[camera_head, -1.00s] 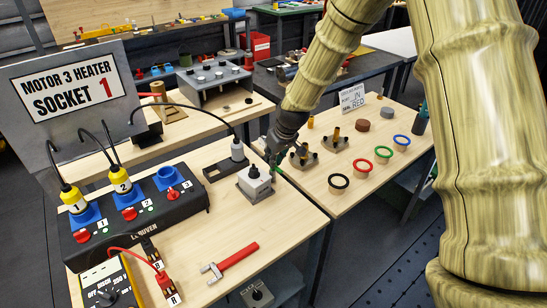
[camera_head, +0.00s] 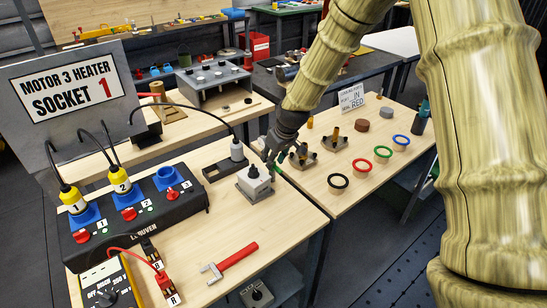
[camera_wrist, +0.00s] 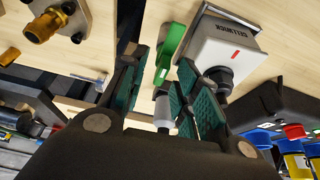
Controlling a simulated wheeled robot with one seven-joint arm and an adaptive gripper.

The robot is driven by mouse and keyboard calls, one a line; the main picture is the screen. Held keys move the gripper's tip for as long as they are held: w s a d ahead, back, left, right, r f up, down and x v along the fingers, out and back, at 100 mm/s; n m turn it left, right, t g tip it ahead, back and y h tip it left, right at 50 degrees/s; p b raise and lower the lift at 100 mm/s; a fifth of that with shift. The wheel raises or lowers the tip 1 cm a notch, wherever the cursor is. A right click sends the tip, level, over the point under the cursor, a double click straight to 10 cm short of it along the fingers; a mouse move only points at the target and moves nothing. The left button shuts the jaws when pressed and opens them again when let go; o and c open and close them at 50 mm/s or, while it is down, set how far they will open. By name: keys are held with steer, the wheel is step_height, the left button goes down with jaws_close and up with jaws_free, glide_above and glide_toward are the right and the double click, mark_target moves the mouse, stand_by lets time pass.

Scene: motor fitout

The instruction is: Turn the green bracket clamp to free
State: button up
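The green clamp (camera_wrist: 170,50) shows in the wrist view as a green lever running down beside the grey box, with a grey tip (camera_wrist: 164,108) below it. My gripper (camera_wrist: 158,98) is open, its two teal-padded fingers apart on either side of the lever's lower end. I cannot tell whether a pad touches it. In the head view my gripper (camera_head: 272,158) hangs at the right side of the grey box (camera_head: 255,184), and only a small bit of the green clamp (camera_head: 278,168) shows there, mostly hidden by the fingers.
The grey box has a black knob (camera_wrist: 218,76) close to the right finger. Brass-fitted parts (camera_head: 302,156) stand just right of my gripper. Coloured rings, one of them red (camera_head: 362,165), lie further right. A red-handled tool (camera_head: 235,259) and a socket block (camera_head: 140,212) are left on the bench.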

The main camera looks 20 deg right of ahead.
steer(key=v, duration=1.2)
steer(key=shift+d, duration=0.1)
